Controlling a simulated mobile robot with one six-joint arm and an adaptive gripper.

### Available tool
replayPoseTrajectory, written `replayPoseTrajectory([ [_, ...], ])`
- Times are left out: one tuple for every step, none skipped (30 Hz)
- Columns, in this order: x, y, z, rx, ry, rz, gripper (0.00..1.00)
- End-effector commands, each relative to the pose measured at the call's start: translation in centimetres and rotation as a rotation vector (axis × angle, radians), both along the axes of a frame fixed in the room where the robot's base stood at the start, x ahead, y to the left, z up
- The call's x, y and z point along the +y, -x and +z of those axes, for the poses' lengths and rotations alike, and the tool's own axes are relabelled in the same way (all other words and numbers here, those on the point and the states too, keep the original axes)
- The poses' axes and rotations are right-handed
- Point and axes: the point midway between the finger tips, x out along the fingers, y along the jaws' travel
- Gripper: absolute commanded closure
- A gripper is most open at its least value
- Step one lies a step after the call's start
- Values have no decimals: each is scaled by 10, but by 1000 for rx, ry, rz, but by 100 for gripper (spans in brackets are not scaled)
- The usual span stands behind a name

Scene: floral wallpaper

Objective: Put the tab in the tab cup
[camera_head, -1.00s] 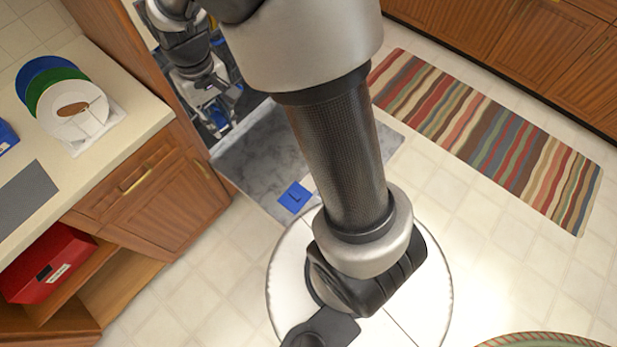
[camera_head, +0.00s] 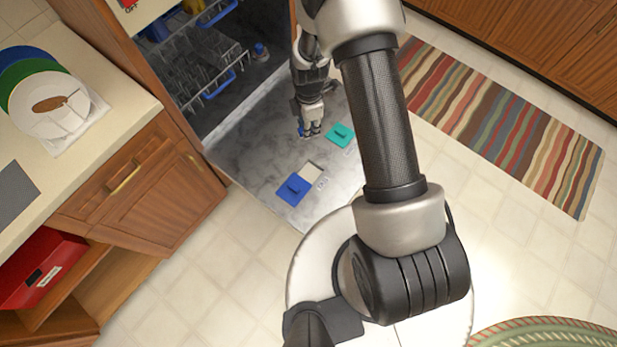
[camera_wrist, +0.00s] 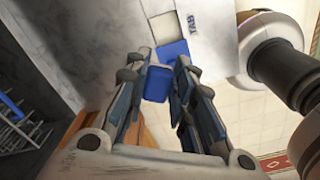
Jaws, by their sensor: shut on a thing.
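My gripper (camera_head: 309,131) points down over the open dishwasher door (camera_head: 262,140). It is shut on a small blue tab (camera_wrist: 157,84), which shows between the fingers in the wrist view. In the head view, only a bit of blue shows at the fingertips. The tab cup (camera_head: 312,172) is a pale square recess in the door, with a TAB label beside it (camera_wrist: 195,22). A blue square flap (camera_head: 293,189) lies beside the cup. The gripper is above and beyond the cup, apart from it.
A teal flap (camera_head: 340,135) sits on the door near my gripper. The dishwasher rack (camera_head: 205,70) is behind to the left. A counter with plates (camera_head: 50,108) and a cabinet stand at left. A striped rug (camera_head: 500,130) lies at right.

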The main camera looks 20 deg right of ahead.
Motion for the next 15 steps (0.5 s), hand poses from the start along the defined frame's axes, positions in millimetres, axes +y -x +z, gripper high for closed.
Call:
replayPoseTrajectory([
  [0, 5, -24, 7, -1, 107, 92],
  [0, 6, -34, 6, -1, 170, 92],
  [0, 8, -46, 5, -1, 248, 92],
  [0, 9, -55, 4, -1, 300, 92],
  [0, 11, -62, 4, -1, 348, 92],
  [0, 12, -70, 2, -1, 404, 92],
  [0, 14, -76, 3, -1, 439, 92],
  [0, 15, -80, 2, -1, 469, 92],
  [0, 15, -84, 0, -1, 502, 92],
  [0, 16, -87, 0, -1, 521, 92],
  [0, 17, -91, 0, -1, 536, 92],
  [0, 17, -95, 0, -1, 550, 92],
  [0, 17, -100, 0, -1, 556, 92],
  [0, 17, -105, 0, -1, 560, 92],
  [0, 18, -114, 1, 0, 562, 92],
])
